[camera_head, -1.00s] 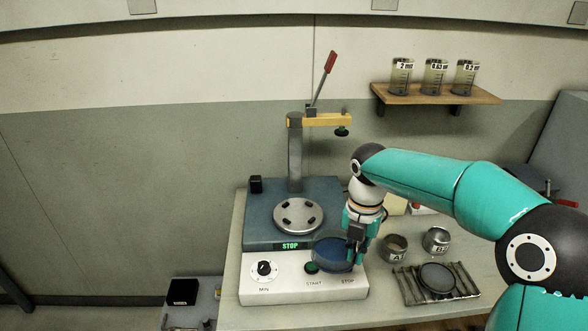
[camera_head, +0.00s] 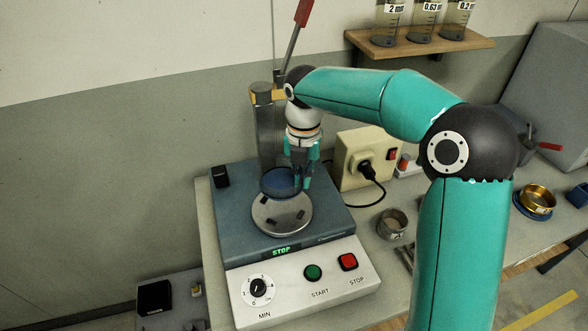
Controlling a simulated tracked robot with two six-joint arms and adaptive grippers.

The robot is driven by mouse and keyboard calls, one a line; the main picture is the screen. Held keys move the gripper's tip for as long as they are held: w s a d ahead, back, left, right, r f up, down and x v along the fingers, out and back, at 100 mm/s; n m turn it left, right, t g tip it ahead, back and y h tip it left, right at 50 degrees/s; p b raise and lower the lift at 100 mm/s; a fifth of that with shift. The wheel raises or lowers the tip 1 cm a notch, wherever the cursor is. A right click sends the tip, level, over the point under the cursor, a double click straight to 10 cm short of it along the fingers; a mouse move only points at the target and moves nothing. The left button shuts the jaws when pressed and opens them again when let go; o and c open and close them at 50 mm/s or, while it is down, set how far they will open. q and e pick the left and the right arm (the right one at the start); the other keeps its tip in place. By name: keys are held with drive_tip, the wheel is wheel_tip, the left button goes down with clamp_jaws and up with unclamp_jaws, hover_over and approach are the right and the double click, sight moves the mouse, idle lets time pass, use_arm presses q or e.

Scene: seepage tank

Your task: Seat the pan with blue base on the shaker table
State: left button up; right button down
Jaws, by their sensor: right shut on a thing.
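The pan with blue base (camera_head: 279,183) is held by my right gripper (camera_head: 300,180), which is shut on its right rim. The pan hangs above the back part of the shaker table's round silver plate (camera_head: 281,222); whether it touches the plate is hard to tell. The plate has several dark clips and sits on the blue-grey shaker body (camera_head: 232,205). The shaker's display reads STOP. My left gripper is not in view.
A clamp post (camera_head: 266,135) with a red-handled lever (camera_head: 303,14) stands behind the plate. A socket box (camera_head: 362,158) is to the right. A metal sieve (camera_head: 392,223) stands on the bench; a brass sieve (camera_head: 538,198) is further right. Jars line the shelf (camera_head: 420,44).

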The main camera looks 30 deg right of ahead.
sight(301, 210)
drive_tip(key=shift+a+r, duration=0.1)
drive_tip(key=shift+n, duration=0.3)
drive_tip(key=shift+f+b, duration=0.45)
drive_tip(key=shift+f, duration=0.3)
wheel_tip(301, 210, down, 4)
drive_tip(key=b, duration=0.2)
drive_tip(key=shift+b, duration=0.3)
drive_tip(key=shift+f, duration=0.2)
idle(0.4)
drive_tip(key=shift+f+b, duration=0.45)
drive_tip(key=shift+f, duration=0.5)
drive_tip(key=c, duration=1.2)
unclamp_jaws()
